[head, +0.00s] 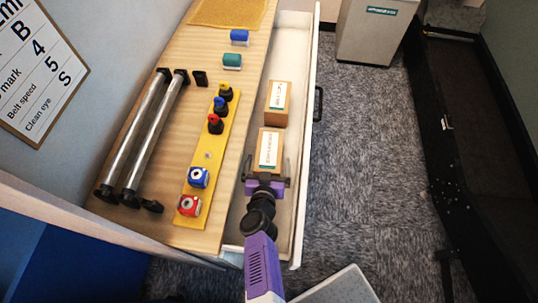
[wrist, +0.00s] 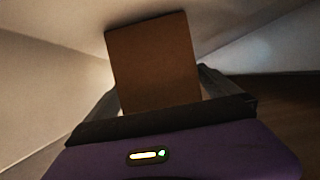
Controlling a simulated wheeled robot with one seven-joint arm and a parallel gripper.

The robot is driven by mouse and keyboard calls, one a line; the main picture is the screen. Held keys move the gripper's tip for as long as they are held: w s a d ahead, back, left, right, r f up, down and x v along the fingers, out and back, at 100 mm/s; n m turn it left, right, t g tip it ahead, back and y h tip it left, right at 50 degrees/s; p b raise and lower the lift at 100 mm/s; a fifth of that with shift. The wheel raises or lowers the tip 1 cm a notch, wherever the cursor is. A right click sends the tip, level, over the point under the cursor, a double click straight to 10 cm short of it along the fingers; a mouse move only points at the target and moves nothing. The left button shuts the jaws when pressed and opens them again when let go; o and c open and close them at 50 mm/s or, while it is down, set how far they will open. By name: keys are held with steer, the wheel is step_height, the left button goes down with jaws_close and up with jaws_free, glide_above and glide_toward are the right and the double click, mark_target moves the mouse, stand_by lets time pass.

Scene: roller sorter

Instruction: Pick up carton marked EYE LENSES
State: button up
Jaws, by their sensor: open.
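Two brown cartons with white labels lie in the open drawer (head: 302,140). The near carton (head: 257,139) is close to my gripper (head: 267,166); the far carton (head: 285,90) lies beyond it. The label print is too small to read surely, so I cannot tell which is marked EYE LENSES. My gripper is open, with its fingers at the near end of the near carton, one toward each side. In the wrist view a plain brown carton face (wrist: 155,65) stands ahead between the fingers, slightly tilted in the picture. Contact with the fingers cannot be told.
The drawer walls are close on both sides of my gripper. A wooden bench top (head: 165,205) to the left holds rollers (head: 150,135) and a yellow strip (head: 207,155) with knobs and blocks.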

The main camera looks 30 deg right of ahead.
steer(key=shift+x, duration=1.3)
steer(key=c, duration=1.8)
steer(key=shift+r, duration=0.1)
steer(key=shift+c, duration=0.6)
steer(key=shift+w+r, duration=0.1)
